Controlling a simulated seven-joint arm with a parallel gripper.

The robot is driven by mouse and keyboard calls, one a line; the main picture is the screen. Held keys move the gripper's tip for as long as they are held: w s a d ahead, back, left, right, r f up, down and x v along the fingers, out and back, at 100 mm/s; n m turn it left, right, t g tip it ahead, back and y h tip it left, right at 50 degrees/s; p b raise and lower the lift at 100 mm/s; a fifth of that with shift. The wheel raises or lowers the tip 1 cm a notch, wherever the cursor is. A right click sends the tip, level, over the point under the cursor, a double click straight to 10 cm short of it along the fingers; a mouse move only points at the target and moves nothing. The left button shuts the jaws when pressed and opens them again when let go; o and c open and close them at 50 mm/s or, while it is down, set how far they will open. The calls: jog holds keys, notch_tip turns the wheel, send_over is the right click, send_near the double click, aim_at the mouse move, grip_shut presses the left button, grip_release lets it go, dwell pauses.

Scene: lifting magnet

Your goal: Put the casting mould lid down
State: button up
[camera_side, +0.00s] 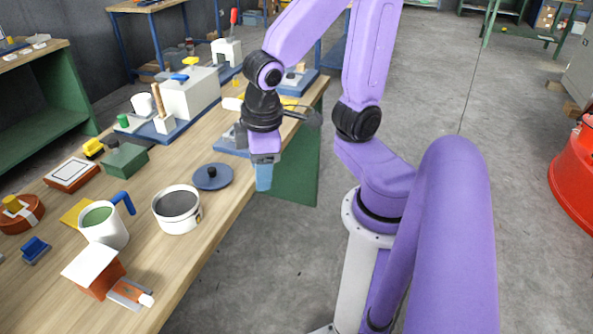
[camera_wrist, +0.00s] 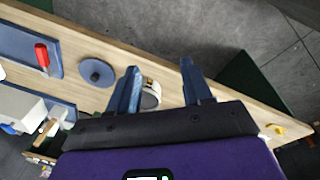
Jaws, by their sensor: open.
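A dark blue round lid with a black knob (camera_side: 212,177) lies flat on the bench close to its edge; it also shows in the wrist view (camera_wrist: 97,72). I take it for the casting mould lid. A round pale pot with a dark inside (camera_side: 177,217) stands beside it, uncovered, and shows partly behind a finger in the wrist view (camera_wrist: 151,93). My gripper (camera_side: 264,184) points down at the bench edge, right of the lid and apart from it. Its blue fingers (camera_wrist: 160,68) are spread with nothing between them.
A white mug (camera_side: 103,228) with green contents and a blue handle stands left of the pot. A green box (camera_side: 126,160) and a white block machine (camera_side: 188,94) stand farther back. A red handle (camera_wrist: 42,56) lies on a blue tray. Bare wood surrounds the lid.

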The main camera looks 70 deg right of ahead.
jog(key=s+n+g+y, duration=0.1)
jog(key=s+n, duration=0.4)
jog(key=s, duration=0.2)
jog(key=shift+s+r+n, duration=0.15)
jog(key=shift+r+n, duration=0.25)
jog(key=shift+r, duration=0.05)
